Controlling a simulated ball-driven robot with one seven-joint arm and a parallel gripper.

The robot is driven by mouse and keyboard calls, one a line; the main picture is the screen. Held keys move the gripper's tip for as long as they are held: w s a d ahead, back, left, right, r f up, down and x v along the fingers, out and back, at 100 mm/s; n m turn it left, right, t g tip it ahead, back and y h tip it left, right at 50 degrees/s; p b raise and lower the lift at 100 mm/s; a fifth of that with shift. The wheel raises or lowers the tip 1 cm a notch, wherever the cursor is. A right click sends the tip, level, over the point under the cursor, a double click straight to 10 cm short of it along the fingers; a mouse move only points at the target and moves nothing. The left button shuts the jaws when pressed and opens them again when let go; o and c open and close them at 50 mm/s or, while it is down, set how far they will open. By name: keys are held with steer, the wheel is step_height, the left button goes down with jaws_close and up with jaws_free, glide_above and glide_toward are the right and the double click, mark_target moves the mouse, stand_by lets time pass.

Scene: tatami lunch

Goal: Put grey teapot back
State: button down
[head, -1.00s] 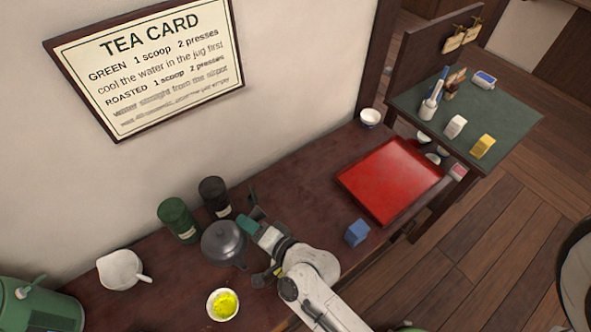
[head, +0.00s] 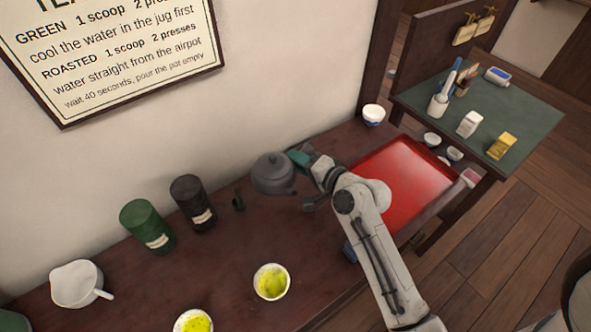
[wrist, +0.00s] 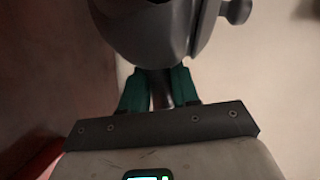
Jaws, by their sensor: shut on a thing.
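The grey teapot (head: 271,175) is a round dark pot with a lidded top, near the wall to the left of the red tray in the head view. My gripper (head: 299,162) with green finger pads is shut on its handle side. In the wrist view the teapot body (wrist: 158,30) fills the top, and the green fingers (wrist: 160,90) close on its short dark handle. The teapot looks raised above the table, but the exact gap to the table cannot be told.
The red tray (head: 428,165) lies partly behind my arm. A green canister (head: 146,226) and a black canister (head: 192,203) stand along the wall. Two bowls with yellow-green contents (head: 271,282) and a white jug (head: 80,284) stand on the table (head: 225,275). A blue block is mostly hidden by my arm.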

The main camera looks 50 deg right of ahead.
steer(key=w+d+f, duration=0.1)
steer(key=f, duration=0.1)
steer(key=w+d+f+b, duration=0.1)
steer(key=f, duration=0.1)
steer(key=w+d+f, duration=0.1)
steer(key=f, duration=0.1)
steer(key=shift+w+d, duration=0.25)
steer(key=shift+d, duration=0.05)
steer(key=shift+f+b, duration=0.5)
steer(key=shift+f, duration=1)
steer(key=shift+f, duration=0.2)
steer(key=c, duration=0.8)
jaws_free()
steer(key=shift+r, duration=0.1)
steer(key=shift+s+r, duration=0.1)
steer(key=shift+r, duration=0.05)
steer(key=v, duration=1.2)
steer(key=shift+b, duration=0.4)
